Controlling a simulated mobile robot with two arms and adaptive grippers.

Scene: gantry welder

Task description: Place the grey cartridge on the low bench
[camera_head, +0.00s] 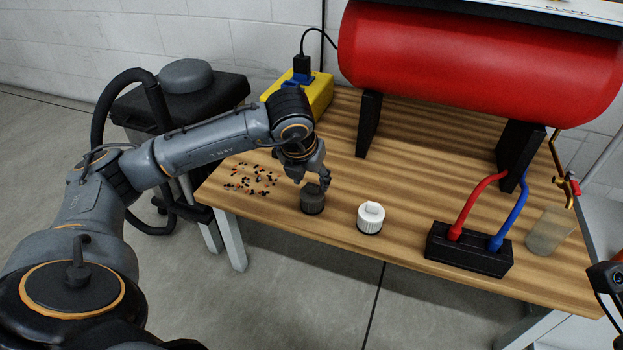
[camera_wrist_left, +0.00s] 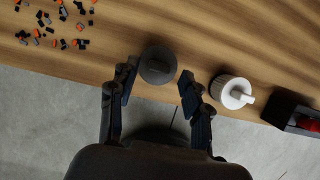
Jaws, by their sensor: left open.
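The dark grey cartridge (camera_head: 312,201) stands upright on the wooden bench (camera_head: 345,235) near its front edge. My left gripper (camera_head: 314,179) is open just above it and partly covers its top in the head view. In the left wrist view the round top of the cartridge (camera_wrist_left: 157,64) shows between and slightly beyond the two spread fingertips (camera_wrist_left: 157,82), with a gap on each side. A white ribbed cartridge (camera_head: 371,217) stands to its right, also in the left wrist view (camera_wrist_left: 232,91). I cannot tell whether this wooden bench is the low bench.
Small orange and black bits (camera_head: 251,179) lie left of the cartridge. A black holder (camera_head: 468,251) with red and blue hoses and a cloudy beaker (camera_head: 549,232) stand at the right. A red tank (camera_head: 478,62) and a yellow box (camera_head: 318,93) are behind. A black vacuum-like machine (camera_head: 180,95) stands left.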

